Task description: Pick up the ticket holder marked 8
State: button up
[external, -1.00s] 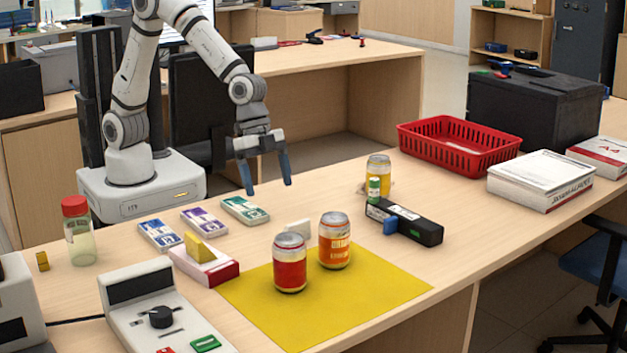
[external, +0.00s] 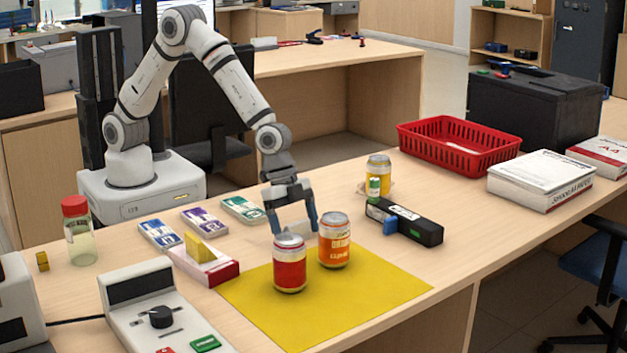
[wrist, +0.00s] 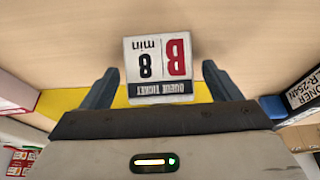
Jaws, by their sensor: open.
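The ticket holder marked 8 (wrist: 158,68) shows upside down in the wrist view, a white plate with a red B, "8 min" and a dark "QUEUE TICKET" band. It lies between the two fingertips of my gripper (wrist: 160,85), with a gap on each side. In the external view my gripper (external: 292,222) points down just behind the two cans, its fingers apart. The holder there is mostly hidden by the fingers and cans.
A red can (external: 289,265) and an orange can (external: 335,241) stand on the yellow mat (external: 350,295), close in front of my gripper. A black toner box (external: 420,228) lies to the right. Ticket packs (external: 204,221) lie left. A red basket (external: 415,143) stands behind right.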

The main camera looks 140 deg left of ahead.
jog(key=shift+c, duration=0.2)
jog(key=c, duration=1)
